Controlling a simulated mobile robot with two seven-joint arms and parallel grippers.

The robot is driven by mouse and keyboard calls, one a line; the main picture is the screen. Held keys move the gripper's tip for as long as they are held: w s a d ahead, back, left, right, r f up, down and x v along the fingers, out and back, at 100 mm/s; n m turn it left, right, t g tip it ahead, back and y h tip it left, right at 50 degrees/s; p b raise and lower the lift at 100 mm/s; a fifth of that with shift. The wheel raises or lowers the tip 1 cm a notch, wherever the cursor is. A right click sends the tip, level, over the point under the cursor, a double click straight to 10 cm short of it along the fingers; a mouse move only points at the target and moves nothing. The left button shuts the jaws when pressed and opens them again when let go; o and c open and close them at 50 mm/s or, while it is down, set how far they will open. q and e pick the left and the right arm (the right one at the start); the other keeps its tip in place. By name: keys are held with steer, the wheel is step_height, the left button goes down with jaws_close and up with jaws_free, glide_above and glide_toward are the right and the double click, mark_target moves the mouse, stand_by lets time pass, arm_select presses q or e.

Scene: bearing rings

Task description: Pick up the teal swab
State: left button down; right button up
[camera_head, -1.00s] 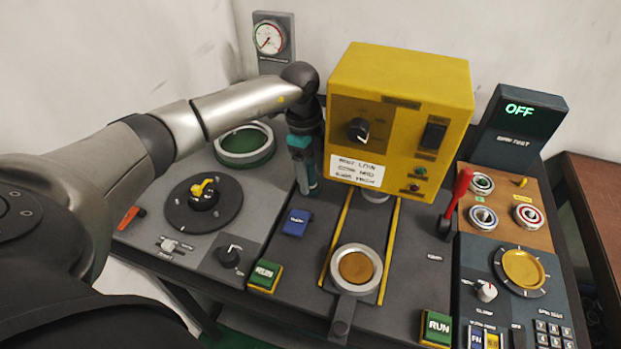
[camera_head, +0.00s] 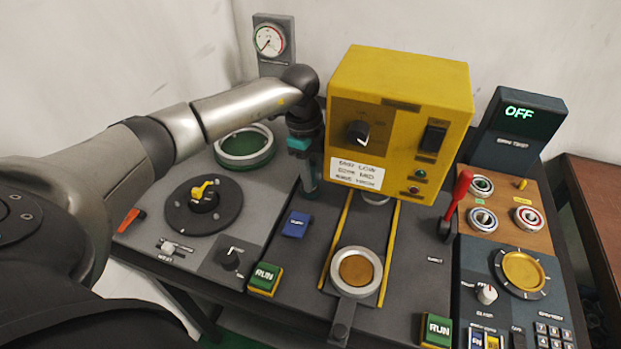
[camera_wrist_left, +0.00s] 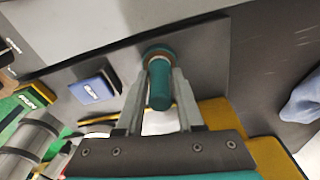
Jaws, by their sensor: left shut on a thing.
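The teal swab (camera_wrist_left: 159,86) shows in the left wrist view as a short teal cylinder with a round, wider end near the dark panel. My left gripper (camera_wrist_left: 158,70) has its two grey fingers closed on either side of it. In the head view my left gripper (camera_head: 308,184) points down just left of the yellow machine, over the dark panel. The swab is hard to make out there between the fingers. I cannot tell whether its end still touches the panel. My right gripper is not in view.
The yellow machine (camera_head: 400,110) stands close to the right of my left gripper. A blue button (camera_head: 296,223) lies in front of it. A green-lined ring (camera_head: 244,147) and a black dial with a yellow knob (camera_head: 203,205) are to the left. A red lever (camera_head: 457,197) stands farther right.

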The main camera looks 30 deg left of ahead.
mark_target(313, 164)
arm_select(q)
steer(key=shift+r, duration=0.1)
step_height(313, 164, up, 20)
steer(key=p, duration=0.3)
steer(key=shift+p, duration=0.3)
steer(key=shift+f, duration=0.2)
stand_by(2.2)
